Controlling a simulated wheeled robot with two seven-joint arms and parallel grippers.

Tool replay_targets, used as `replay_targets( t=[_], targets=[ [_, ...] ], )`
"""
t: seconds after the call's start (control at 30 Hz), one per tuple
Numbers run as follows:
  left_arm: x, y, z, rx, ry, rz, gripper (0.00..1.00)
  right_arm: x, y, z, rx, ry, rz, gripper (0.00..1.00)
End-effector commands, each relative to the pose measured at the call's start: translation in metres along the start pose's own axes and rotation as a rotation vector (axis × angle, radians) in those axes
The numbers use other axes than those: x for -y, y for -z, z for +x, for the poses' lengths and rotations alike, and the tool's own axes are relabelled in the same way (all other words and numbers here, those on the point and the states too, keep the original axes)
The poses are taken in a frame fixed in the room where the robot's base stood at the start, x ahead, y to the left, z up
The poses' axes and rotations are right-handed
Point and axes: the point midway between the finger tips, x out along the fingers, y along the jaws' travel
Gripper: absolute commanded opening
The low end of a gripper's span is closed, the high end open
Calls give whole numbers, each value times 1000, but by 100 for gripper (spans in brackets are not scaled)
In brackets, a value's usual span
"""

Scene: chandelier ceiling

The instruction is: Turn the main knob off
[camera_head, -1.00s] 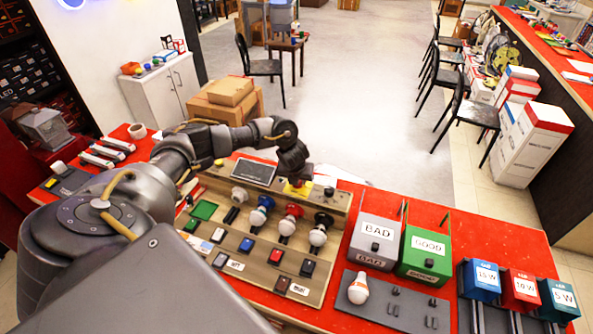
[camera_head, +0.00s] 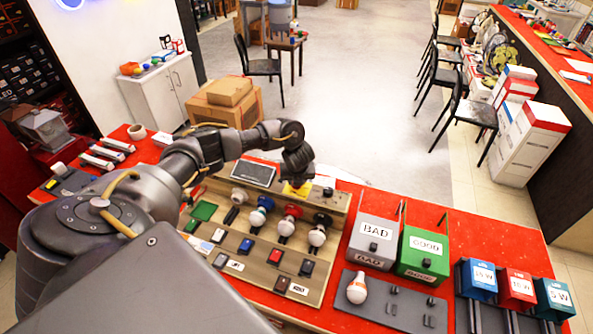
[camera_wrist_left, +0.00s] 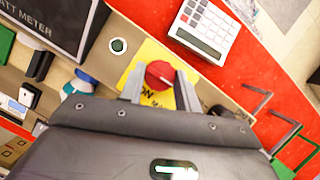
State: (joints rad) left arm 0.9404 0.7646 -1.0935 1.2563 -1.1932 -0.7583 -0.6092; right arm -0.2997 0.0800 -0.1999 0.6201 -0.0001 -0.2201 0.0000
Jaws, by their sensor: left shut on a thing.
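The main knob is a round red knob (camera_wrist_left: 160,75) on a yellow plate (camera_wrist_left: 152,56), seen in the left wrist view. Part of the lettering "ON" shows on the plate at its lower left. My left gripper (camera_wrist_left: 159,88) has one finger on each side of the knob and is shut on it. In the head view the left gripper (camera_head: 297,181) points down at the yellow plate (camera_head: 290,191) at the back of the wooden test panel (camera_head: 262,253); it hides the knob there. My right gripper is not in view.
Several bulbs, such as one with a blue base (camera_head: 258,217), stand on the panel near the gripper. A dark watt meter screen (camera_head: 254,174) is left of it. Grey BAD (camera_head: 371,242) and green GOOD (camera_head: 425,255) boxes stand to the right.

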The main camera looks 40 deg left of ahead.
Motion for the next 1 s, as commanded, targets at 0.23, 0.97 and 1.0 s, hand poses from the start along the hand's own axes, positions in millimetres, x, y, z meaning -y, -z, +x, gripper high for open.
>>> replay_targets(
  t=[0.23,0.97,1.0],
  targets=[
    [0,0,0,0,0,0,54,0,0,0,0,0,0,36],
    [1,-3,-77,7,4,4,54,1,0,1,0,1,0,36],
    [0,-3,-81,7,2,3,54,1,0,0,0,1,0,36]
  ],
)
